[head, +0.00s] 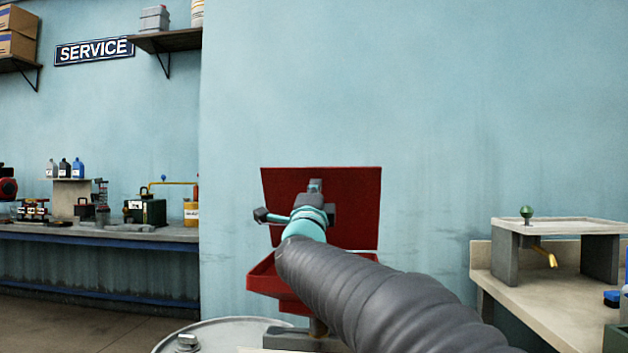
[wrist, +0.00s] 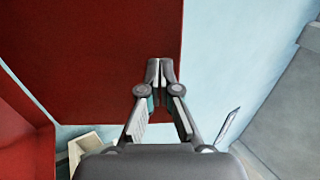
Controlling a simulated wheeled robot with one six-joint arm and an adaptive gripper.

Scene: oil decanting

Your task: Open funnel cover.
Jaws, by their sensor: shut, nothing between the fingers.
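The red funnel cover (head: 352,215) stands raised, close to upright, at the back of the red funnel (head: 262,282) in the head view. My gripper (head: 315,186) is in front of the cover, over the funnel. In the wrist view my gripper (wrist: 160,70) has its fingertips together with nothing between them. The cover (wrist: 90,55) fills the upper left there, and its right edge lies near the fingertips. I cannot tell whether the fingertips touch it. The funnel's red wall (wrist: 22,145) shows at the lower left. My arm hides much of the funnel.
The funnel is above a grey drum top (head: 215,338). A bench (head: 545,300) with a small stand (head: 560,226) is at the right. A long workbench (head: 100,238) with bottles and tools is at the left. The blue wall is behind the cover.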

